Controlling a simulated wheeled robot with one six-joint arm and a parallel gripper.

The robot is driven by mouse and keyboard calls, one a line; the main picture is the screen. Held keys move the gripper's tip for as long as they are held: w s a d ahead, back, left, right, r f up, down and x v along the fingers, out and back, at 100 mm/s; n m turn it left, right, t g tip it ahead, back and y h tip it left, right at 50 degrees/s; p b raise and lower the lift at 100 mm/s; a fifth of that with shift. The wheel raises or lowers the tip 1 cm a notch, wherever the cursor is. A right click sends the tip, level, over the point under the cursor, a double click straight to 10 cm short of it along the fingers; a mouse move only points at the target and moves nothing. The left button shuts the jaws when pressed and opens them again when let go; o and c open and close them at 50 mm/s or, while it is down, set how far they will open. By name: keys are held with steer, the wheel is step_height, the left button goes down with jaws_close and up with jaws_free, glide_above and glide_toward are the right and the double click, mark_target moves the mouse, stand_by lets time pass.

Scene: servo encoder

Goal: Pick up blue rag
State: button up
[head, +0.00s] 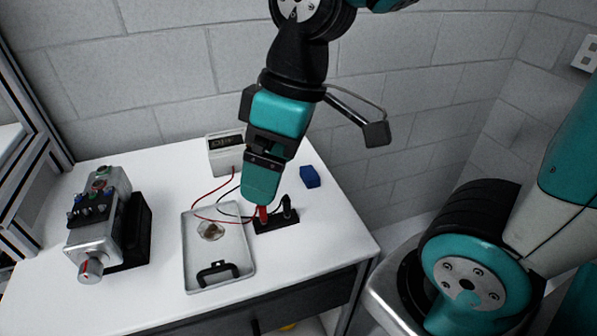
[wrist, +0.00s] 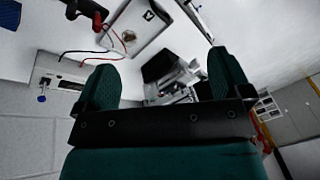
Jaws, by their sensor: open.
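The blue rag (head: 310,176) is a small, folded-looking dark blue block on the white table, near its back right edge. It also shows, partly cut off, at the upper left corner of the wrist view (wrist: 8,14). My gripper (head: 260,192) points down over the table, to the left of the rag and apart from it. In the wrist view its two teal fingers (wrist: 165,82) stand wide apart with nothing between them.
A black holder (head: 277,223) with red and black probes stands below my gripper. Red and black wires run to a white meter (head: 226,154) at the back. A grey tray (head: 188,262) lies left of the holder. A metal machine (head: 97,222) stands at the left.

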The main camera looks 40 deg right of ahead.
steer(key=w+d+f+n+h+b, duration=0.2)
steer(key=w+d+f+n+b, duration=0.25)
steer(key=w+d, duration=0.75)
steer(key=n+h, duration=0.1)
steer(key=n, duration=0.1)
glide_above(310, 173)
steer(key=f, duration=1.4)
steer(key=shift+w+d, duration=0.15)
steer(key=shift+w, duration=0.15)
steer(key=shift+s+f, duration=0.2)
steer(key=shift+f, duration=2.85)
steer(key=c, duration=1)
step_height(310, 173, up, 20)
